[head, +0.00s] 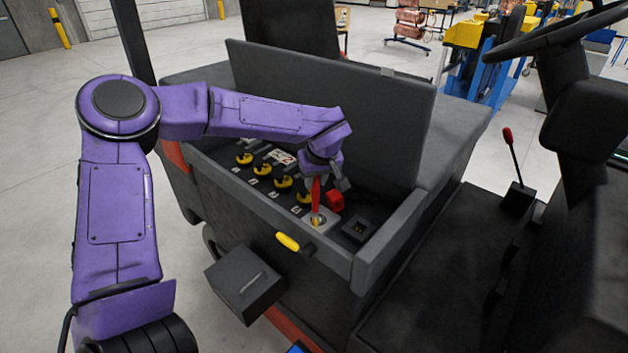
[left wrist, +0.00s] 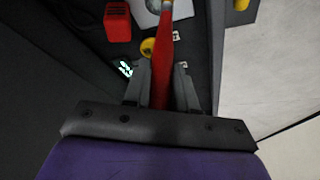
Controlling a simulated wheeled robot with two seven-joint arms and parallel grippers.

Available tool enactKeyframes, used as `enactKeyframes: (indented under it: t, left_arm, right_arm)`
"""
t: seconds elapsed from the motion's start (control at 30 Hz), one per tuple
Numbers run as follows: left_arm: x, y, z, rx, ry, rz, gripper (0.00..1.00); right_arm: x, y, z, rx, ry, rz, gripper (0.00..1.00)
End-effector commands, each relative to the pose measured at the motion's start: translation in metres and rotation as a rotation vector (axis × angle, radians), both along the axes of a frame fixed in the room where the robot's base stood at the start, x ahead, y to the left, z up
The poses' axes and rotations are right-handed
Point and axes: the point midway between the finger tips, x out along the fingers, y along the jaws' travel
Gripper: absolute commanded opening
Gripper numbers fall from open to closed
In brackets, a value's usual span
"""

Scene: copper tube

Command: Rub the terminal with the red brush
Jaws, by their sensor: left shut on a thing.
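The red brush (head: 316,191) is held in my left gripper (head: 325,172), pointing down into the open compartment of the vehicle. Its lower end is at the terminal (head: 320,221), a brassy piece on a pale plate; I cannot tell whether they touch. In the left wrist view the red brush (left wrist: 163,60) runs between the two dark fingers of my left gripper (left wrist: 160,80), which are shut on it. Its far end overlaps the pale terminal plate (left wrist: 146,12) at the top edge, so the contact is hidden. My right gripper is not in view.
A red block (head: 335,200) sits close beside the terminal; several yellow-and-black knobs (head: 284,182) line the compartment. The raised dark lid (head: 340,110) stands behind my gripper. The compartment's front wall (head: 330,259) is close, with a yellow handle (head: 287,241) outside it.

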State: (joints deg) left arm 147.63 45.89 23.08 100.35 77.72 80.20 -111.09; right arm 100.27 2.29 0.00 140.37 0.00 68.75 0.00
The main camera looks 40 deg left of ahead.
Motion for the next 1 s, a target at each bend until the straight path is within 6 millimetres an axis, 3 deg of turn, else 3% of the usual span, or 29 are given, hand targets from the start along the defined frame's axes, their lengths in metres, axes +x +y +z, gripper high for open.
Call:
enactKeyframes:
  t: [0.6,0.87,1.0]
  left_arm:
    - [0.045,-0.002,0.000,0.000,0.002,-0.001,0.00]
    - [0.046,-0.002,0.000,-0.001,0.002,-0.001,0.00]
    - [0.046,-0.002,0.011,-0.001,-0.002,-0.001,0.00]
  right_arm:
    - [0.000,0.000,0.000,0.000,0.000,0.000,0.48]
    - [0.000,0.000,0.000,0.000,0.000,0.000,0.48]
    - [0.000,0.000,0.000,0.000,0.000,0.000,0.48]
